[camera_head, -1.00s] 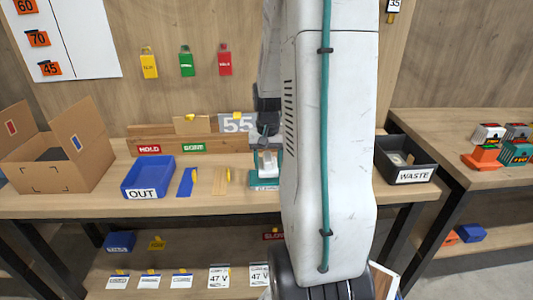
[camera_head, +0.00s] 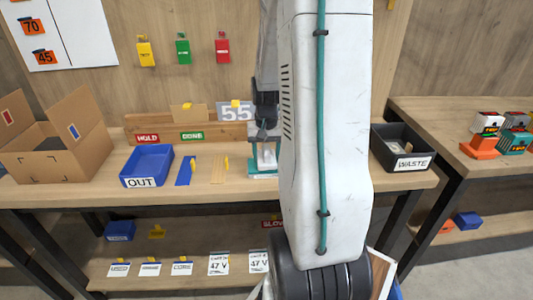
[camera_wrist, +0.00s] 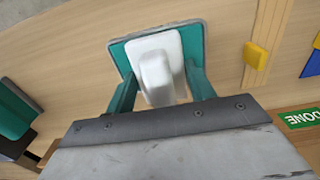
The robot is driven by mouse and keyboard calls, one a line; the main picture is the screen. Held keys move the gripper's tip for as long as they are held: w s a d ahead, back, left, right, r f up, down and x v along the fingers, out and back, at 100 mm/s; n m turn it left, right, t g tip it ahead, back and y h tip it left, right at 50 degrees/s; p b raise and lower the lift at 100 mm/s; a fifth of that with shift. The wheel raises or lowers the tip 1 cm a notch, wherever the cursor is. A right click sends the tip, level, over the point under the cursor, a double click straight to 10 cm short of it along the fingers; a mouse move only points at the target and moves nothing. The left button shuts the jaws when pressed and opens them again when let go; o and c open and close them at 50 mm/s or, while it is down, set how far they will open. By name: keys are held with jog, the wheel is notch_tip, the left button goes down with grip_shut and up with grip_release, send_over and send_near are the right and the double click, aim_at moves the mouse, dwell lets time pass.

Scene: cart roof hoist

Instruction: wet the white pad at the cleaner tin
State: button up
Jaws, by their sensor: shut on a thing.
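The white pad (camera_wrist: 163,48), with a raised block-like grip on its back, is in my gripper (camera_wrist: 160,85). The teal jaws are shut on the grip from both sides. The pad sits over a shallow teal square tin (camera_wrist: 120,52) with a grey rim, which I take for the cleaner tin. It also shows on the bench in the head view (camera_head: 257,174), partly behind my arm. The pad's underside is hidden, so I cannot tell whether it touches the tin's surface.
A blue OUT tray (camera_head: 148,165), a blue strip (camera_head: 184,172) and a wooden strip (camera_head: 217,172) lie left of the tin. A WASTE bin (camera_head: 402,148) stands right of my arm. A cardboard box (camera_head: 55,150) is far left. A backing rail (camera_head: 220,131) runs behind.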

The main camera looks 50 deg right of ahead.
aim_at(267, 149)
jog(key=shift+f, duration=0.6)
dwell(1.2)
jog(key=shift+r, duration=3.55)
